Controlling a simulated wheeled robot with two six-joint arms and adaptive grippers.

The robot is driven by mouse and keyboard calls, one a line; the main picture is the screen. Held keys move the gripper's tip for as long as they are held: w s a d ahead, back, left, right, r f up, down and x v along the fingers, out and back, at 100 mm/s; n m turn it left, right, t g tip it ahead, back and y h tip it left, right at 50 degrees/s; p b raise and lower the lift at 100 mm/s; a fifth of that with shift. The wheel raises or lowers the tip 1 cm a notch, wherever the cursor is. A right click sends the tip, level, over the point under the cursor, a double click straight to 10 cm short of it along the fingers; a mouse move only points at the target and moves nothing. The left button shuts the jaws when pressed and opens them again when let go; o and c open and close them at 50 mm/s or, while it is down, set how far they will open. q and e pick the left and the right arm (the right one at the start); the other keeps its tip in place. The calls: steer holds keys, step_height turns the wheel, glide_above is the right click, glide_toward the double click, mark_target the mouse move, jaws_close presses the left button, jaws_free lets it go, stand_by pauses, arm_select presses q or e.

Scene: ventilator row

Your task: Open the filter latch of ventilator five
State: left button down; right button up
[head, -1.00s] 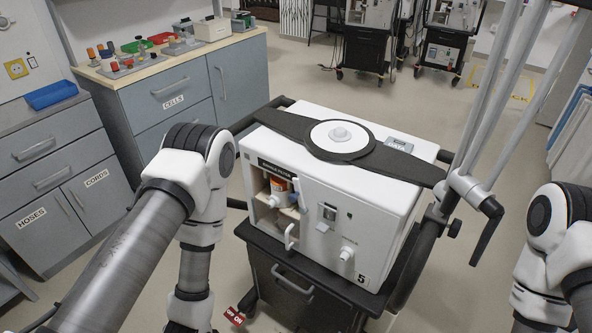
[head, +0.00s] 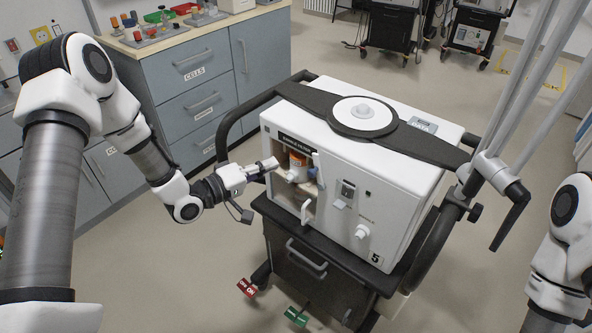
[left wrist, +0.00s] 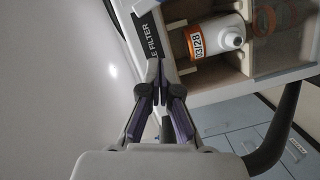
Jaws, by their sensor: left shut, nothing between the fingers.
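Ventilator five (head: 400,215) is a white box marked 5 on a dark cart. Its front left has an open-faced compartment (head: 309,203) under a black label ending in "FILTER" (left wrist: 152,38). White levers stand at the compartment, one upright (head: 319,168) and one lower (head: 306,212); I cannot tell which is the latch. My left gripper (head: 274,163) is shut and empty at the compartment's left edge; contact is unclear. My right gripper is out of view.
A black strap with a round white cap (head: 362,112) crosses the ventilator's top. A dark rail (head: 226,130) curves along the cart's left side, near my left arm. Metal poles with a clamp (head: 487,170) stand at the right. Red (head: 247,287) and green (head: 296,316) pedals are low in front.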

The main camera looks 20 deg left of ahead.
mark_target(317, 164)
arm_select(q)
steer(key=w+d+f, duration=0.1)
steer(key=w+d, duration=0.1)
steer(key=d, duration=0.4)
steer(key=shift+w+f+p, duration=0.35)
steer(key=shift+p, duration=0.05)
steer(key=shift+d, duration=0.1)
steer(key=shift+s+d+r+m, duration=0.25)
steer(key=shift+d+r+m, duration=0.1)
steer(key=shift+d+m, duration=0.4)
steer(key=shift+s+d+r, duration=0.15)
steer(key=shift+d, duration=0.15)
steer(key=shift+a, duration=0.2)
